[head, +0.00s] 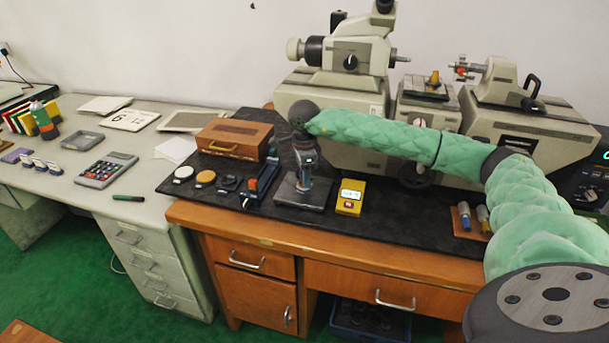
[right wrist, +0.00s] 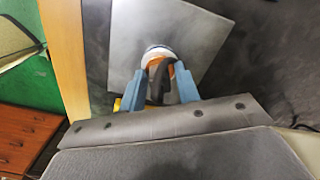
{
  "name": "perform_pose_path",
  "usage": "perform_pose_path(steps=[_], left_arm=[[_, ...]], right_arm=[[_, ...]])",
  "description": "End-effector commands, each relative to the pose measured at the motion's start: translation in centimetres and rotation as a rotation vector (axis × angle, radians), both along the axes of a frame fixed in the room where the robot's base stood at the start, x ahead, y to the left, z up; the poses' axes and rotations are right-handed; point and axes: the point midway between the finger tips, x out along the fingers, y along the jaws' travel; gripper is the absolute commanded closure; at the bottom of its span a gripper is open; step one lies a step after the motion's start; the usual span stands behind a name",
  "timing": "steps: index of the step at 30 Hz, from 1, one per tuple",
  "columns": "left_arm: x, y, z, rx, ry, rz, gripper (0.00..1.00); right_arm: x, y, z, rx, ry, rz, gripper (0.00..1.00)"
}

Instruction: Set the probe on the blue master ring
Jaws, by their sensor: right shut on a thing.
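My right gripper (head: 305,178) points down over a flat grey plate (head: 290,204) on the black mat. In the right wrist view its two blue-grey fingers (right wrist: 160,91) are shut on a dark thing (right wrist: 157,82), which appears to be the probe. A round piece with a pale rim and orange inside (right wrist: 160,53) shows just beyond the fingertips, over the grey plate (right wrist: 160,20). I cannot tell whether it touches the plate or is part of the held thing. I cannot make out a blue master ring for certain. My left gripper is not in view.
A yellow box with a lit display (head: 350,197) stands just right of the plate. A blue and red device (head: 262,180), several small discs including an amber one (head: 205,178), and a wooden case (head: 235,138) lie left. A large measuring machine (head: 345,92) stands behind.

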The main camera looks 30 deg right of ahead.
Motion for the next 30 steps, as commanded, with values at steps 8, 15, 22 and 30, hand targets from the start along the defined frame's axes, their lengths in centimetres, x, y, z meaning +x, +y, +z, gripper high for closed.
perform_pose_path(steps=[8,15,22,30], left_arm=[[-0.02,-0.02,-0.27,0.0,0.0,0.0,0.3],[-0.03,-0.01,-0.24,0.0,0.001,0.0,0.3],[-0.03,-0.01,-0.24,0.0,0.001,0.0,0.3],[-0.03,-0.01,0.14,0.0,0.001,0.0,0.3]], right_arm=[[0.01,0.01,-0.26,0.0,0.0,0.0,0.91],[0.0,0.01,-0.22,0.0,0.0,0.0,0.42],[0.0,0.0,-0.23,0.0,0.0,0.0,0.42],[0.02,0.01,0.72,0.001,-0.001,0.0,0.42]])
